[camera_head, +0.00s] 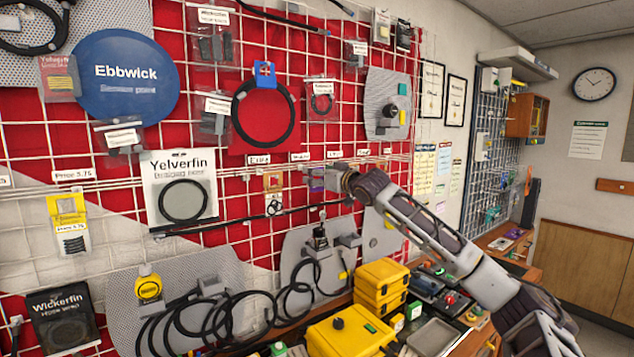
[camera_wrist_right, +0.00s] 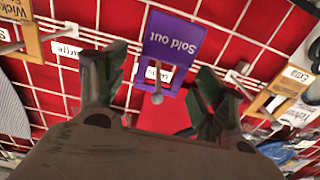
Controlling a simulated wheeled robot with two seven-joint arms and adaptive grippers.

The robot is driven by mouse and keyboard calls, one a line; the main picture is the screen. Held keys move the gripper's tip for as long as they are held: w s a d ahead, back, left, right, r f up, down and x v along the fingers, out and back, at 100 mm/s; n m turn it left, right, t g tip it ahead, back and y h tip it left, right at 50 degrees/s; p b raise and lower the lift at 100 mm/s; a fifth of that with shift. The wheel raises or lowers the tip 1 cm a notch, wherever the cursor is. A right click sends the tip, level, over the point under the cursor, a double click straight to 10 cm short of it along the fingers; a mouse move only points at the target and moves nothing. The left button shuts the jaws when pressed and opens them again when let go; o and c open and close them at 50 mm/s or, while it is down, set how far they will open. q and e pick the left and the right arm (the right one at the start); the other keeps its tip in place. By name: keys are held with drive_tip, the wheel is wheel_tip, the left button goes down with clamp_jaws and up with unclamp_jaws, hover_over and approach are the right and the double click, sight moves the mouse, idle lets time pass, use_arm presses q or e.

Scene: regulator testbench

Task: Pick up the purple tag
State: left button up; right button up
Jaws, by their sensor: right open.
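The purple tag (camera_wrist_right: 174,38) reads "Sold out" upside down in the right wrist view. It hangs at a thin metal hook on the red wall grid, and the hook's round tip shows below its printed face. My right gripper is open, with its two dark fingers (camera_wrist_right: 157,92) apart on either side of the hook tip; the tag's printed face is just beyond them. The fingers do not appear to touch the tag. In the head view my right gripper (camera_head: 328,178) is at the grid, and the tag is hard to make out there. My left gripper is not in view.
Orange-framed tags (camera_wrist_right: 36,45) hang on hooks to either side of the purple tag. An orange tag (camera_head: 273,182) also hangs left of my gripper in the head view. A black ring (camera_head: 264,110) hangs above. Yellow cases (camera_head: 381,287) stand on the bench below.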

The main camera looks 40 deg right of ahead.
idle(0.5)
drive_tip(key=c, duration=1)
